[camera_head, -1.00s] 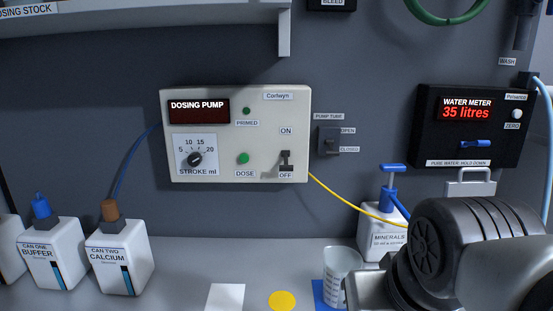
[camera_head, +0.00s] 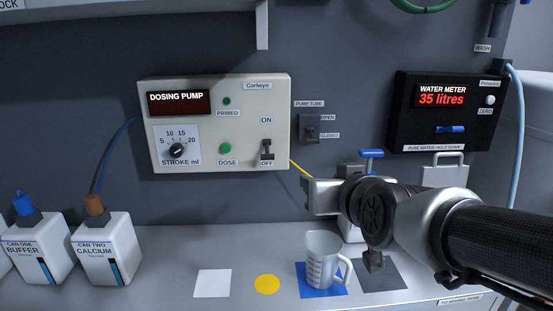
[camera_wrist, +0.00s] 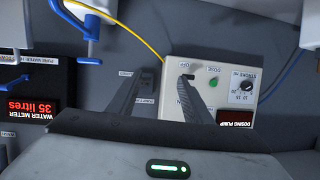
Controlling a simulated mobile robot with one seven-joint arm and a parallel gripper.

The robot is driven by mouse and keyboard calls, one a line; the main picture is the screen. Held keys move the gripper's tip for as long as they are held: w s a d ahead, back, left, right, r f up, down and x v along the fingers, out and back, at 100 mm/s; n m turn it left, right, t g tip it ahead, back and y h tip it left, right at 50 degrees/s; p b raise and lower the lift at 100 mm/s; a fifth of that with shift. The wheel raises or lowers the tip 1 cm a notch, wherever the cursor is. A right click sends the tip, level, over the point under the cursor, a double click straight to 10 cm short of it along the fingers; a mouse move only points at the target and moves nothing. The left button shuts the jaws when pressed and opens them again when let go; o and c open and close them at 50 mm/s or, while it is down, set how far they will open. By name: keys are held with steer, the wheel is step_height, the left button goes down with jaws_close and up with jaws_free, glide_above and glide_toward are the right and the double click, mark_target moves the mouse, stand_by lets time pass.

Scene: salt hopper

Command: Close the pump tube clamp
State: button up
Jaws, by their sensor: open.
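The pump tube clamp (camera_head: 310,127) is a small dark lever on a grey plate on the wall, right of the dosing pump, with OPEN marked above and CLOSED below. Its lever position is too small to tell surely. My gripper (camera_head: 320,196) is below and slightly right of the clamp in the head view, its fingers mostly hidden there. In the upside-down wrist view my gripper (camera_wrist: 165,76) has its two fingers apart with nothing between them. The clamp (camera_wrist: 148,82) shows close beside the left finger, partly hidden; contact cannot be told.
The dosing pump (camera_head: 219,122) is left of the clamp, with a yellow tube (camera_head: 300,168) running below. The water meter (camera_head: 446,112) is to the right. A measuring jug (camera_head: 322,260) stands on a blue mat beneath my arm.

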mark_target(313, 140)
steer(key=w+t, duration=0.1)
steer(key=w, duration=0.6)
steer(key=w+d+t+h, duration=0.1)
steer(key=w, duration=0.6)
steer(key=w+t+p, duration=0.1)
steer(key=w+t, duration=0.1)
steer(key=w, duration=0.5)
steer(key=shift+w+d+r+m, duration=0.2)
steer(key=shift+w+d+m, duration=0.1)
steer(key=shift+w+d, duration=0.1)
